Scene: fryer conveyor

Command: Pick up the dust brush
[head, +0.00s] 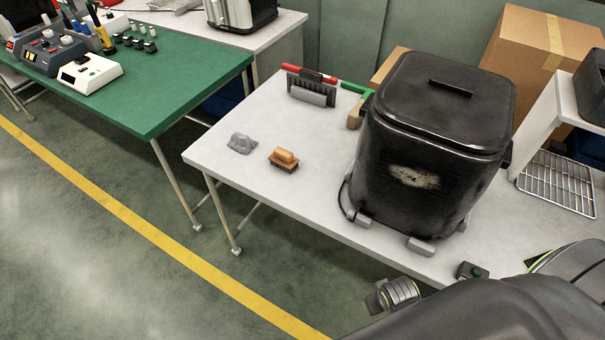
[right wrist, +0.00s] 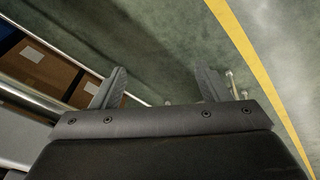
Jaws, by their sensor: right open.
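Several brush-like tools lie on the white table, and I cannot tell for certain which is the dust brush. A small brush with a tan wooden top and dark bristles (head: 284,158) lies near the table's front left. A green-handled tool with a tan head (head: 356,108) lies behind, partly hidden by the black fryer. A dark, wide tool with a grey front (head: 311,89) stands beside a red handle at the back edge. My right gripper (right wrist: 160,78) is open and empty above the floor in the right wrist view, away from these tools. My left gripper is not in view.
The large black fryer (head: 430,150) stands on the white table (head: 235,170). A grey crumpled lump (head: 242,143) lies left of the small brush. A green table (head: 170,80) with devices is at left. A wire rack (head: 558,182) is at right. The table's front left is mostly clear.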

